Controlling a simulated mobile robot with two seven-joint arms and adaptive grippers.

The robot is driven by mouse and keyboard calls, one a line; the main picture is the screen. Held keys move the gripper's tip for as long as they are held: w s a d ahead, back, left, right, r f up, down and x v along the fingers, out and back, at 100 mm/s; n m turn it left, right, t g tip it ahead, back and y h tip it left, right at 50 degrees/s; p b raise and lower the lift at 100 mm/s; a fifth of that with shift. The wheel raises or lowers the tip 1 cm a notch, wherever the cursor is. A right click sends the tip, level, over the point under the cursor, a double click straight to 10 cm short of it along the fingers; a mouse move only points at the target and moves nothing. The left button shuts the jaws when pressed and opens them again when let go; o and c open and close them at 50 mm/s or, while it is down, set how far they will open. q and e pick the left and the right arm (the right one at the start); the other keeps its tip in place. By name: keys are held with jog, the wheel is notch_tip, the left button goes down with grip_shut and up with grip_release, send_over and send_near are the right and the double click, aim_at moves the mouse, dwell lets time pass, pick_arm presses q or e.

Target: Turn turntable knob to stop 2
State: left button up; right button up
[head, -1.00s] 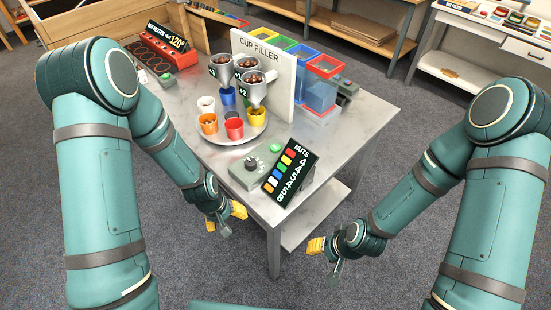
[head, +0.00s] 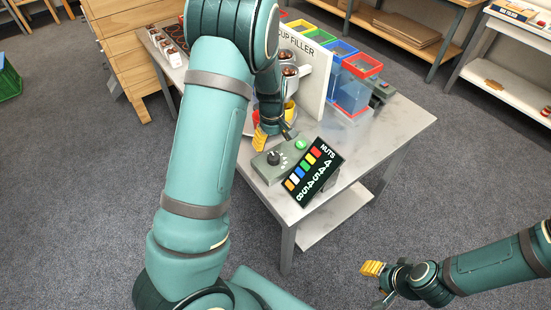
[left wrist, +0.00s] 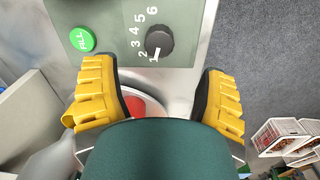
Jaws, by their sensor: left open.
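The dark round knob (head: 273,157) sits on the grey-green control box (head: 262,170) at the table's front. In the left wrist view, the knob (left wrist: 159,40) has its white pointer toward the 1 of a scale from 1 to 6. The green FILL button (left wrist: 82,39) is left of it. My left gripper (head: 273,138) is open just behind the knob; in the left wrist view its yellow fingers (left wrist: 156,72) stand apart, with the knob beyond the tips, untouched. My arm mostly hides the turntable. My right gripper (head: 376,281) hangs off the table, its opening unclear.
The black NUTS sign (head: 315,172) stands right of the control box. The white CUP FILLER panel (head: 312,80) and coloured bins (head: 352,90) stand behind. A red cup (left wrist: 134,106) shows between my fingers. The table's right side (head: 395,120) is clear.

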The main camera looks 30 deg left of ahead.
aim_at(274, 156)
pick_arm(q)
notch_tip(274, 156, down, 8)
jog(key=shift+f+b, duration=0.1)
jog(key=shift+b, duration=0.65)
jog(key=c, duration=1.2)
